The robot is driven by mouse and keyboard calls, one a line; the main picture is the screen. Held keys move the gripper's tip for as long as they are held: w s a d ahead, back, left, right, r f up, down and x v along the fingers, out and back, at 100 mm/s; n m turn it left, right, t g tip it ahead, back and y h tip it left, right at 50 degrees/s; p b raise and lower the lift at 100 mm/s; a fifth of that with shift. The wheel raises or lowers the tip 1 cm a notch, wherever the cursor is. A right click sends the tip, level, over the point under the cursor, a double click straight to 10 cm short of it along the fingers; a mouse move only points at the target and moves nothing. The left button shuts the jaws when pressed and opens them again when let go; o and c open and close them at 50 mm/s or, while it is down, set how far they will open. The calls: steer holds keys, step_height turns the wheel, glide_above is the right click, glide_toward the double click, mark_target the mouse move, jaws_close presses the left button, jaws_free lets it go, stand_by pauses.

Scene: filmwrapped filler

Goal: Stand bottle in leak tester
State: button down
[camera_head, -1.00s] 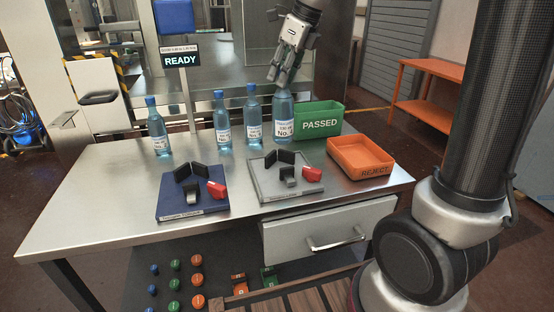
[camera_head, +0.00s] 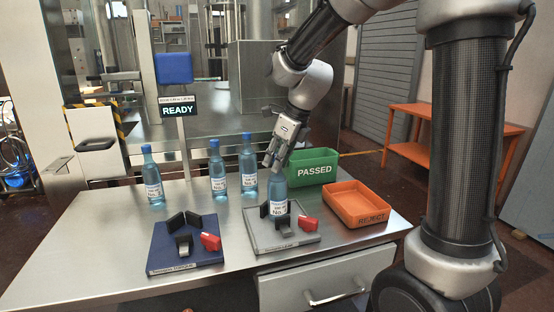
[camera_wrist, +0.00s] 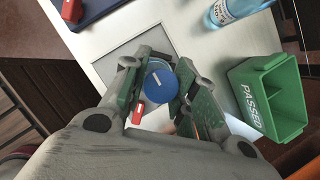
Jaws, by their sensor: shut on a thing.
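A blue bottle with a white label (camera_head: 278,186) is upright over the grey plate fixture (camera_head: 262,244), among its black blocks (camera_head: 265,209). I cannot tell whether its base touches the plate. My gripper (camera_head: 274,162) is shut on the bottle's upper part from above. In the wrist view my gripper (camera_wrist: 160,88) has its fingers either side of the blue cap (camera_wrist: 161,82), which hides most of the bottle. A second fixture on a blue plate (camera_head: 204,256) with similar black blocks stands empty at left. The fixtures' front labels are too small to read.
Several other bottles (camera_head: 218,172) stand along the table's back. A green PASSED bin (camera_head: 313,169) stands behind the held bottle, and an orange REJECT tray (camera_head: 358,205) at right. A READY sign (camera_head: 179,106) stands behind. Red handles (camera_head: 307,223) sit beside the blocks.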

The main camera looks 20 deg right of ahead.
steer(key=shift+f, duration=0.1)
steer(key=c, duration=1.1)
jaws_free()
steer(key=v, duration=1.2)
steer(key=shift+s+d+f+n+t+h, duration=0.15)
steer(key=shift+s+d+f+n+h, duration=0.4)
steer(key=shift+s+d+f+n, duration=2.35)
steer(key=shift+s+d+r+n+t+h, duration=0.2)
steer(key=shift+s+d+r+n+h, duration=0.5)
steer(key=shift+s+n, duration=4.8)
steer(key=shift+s+d+f+n+t+h, duration=0.25)
steer(key=shift+s+d+f+n, duration=0.8)
steer(key=shift+s+d+n, duration=2.85)
steer(key=a+n, duration=0.1)
steer(key=w+a+n, duration=0.1)
steer(key=a, duration=0.1)
steer(key=shift+w+a, duration=0.2)
